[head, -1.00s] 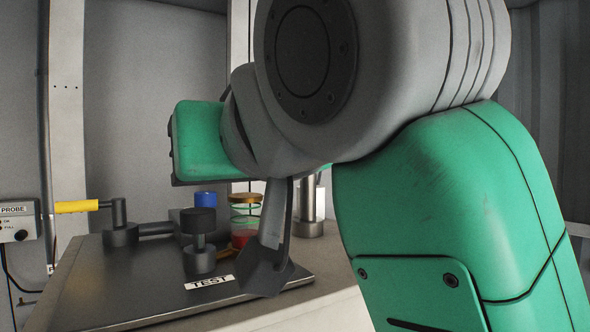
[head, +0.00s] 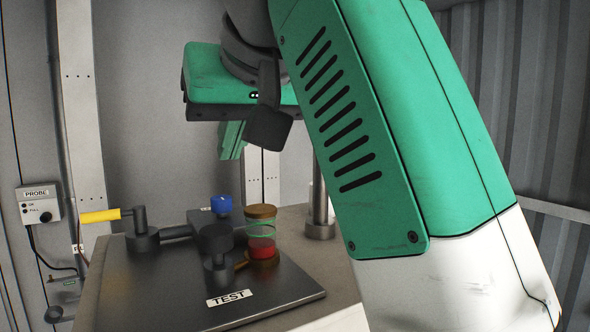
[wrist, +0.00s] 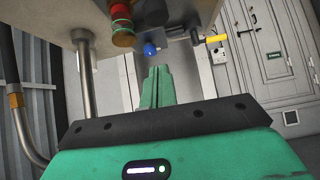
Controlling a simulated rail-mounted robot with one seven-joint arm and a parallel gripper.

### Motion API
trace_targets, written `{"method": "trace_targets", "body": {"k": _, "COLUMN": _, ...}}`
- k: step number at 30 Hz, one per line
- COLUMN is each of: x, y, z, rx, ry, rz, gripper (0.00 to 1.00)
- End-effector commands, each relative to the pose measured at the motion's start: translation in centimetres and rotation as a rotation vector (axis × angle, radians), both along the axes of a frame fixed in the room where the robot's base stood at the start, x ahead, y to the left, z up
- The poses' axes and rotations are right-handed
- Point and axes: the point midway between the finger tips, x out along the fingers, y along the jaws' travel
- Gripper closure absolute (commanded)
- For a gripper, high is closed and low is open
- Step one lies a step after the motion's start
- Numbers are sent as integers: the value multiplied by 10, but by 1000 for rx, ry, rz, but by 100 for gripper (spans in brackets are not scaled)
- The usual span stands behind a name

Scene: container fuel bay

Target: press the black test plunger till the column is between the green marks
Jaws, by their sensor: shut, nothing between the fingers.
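The black test plunger (head: 215,238) stands upright on the dark plate, behind the TEST label (head: 229,297). Right of it is a clear sight glass (head: 262,222) with a brown cap and green marks. Its red column (head: 262,248) sits low and looks below the green marks. The glass also shows in the wrist view (wrist: 122,22). My gripper (head: 231,150) is shut and empty, its green fingers pointing down, in the air above the blue knob (head: 221,205) and clear of the plunger. The fingers show in the wrist view (wrist: 157,76), with the blue knob (wrist: 150,49) beyond their tips.
A yellow-handled lever (head: 100,216) is at the plate's left. A metal post (head: 320,205) stands right of the sight glass, close to my arm. A PROBE box (head: 38,204) hangs on the left wall. The plate's front (head: 170,310) is clear.

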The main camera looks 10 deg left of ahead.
Motion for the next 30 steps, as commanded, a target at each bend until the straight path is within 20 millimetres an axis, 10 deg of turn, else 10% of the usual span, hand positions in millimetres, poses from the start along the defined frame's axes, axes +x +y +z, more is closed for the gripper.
{"method": "trace_targets", "body": {"k": 16, "x": 3, "y": 4, "z": 5, "rx": -41, "ry": 63, "rz": 3, "gripper": 100}}
{"method": "trace_targets", "body": {"k": 30, "x": 53, "y": 45, "z": -64, "rx": -40, "ry": 66, "rz": 3, "gripper": 100}}
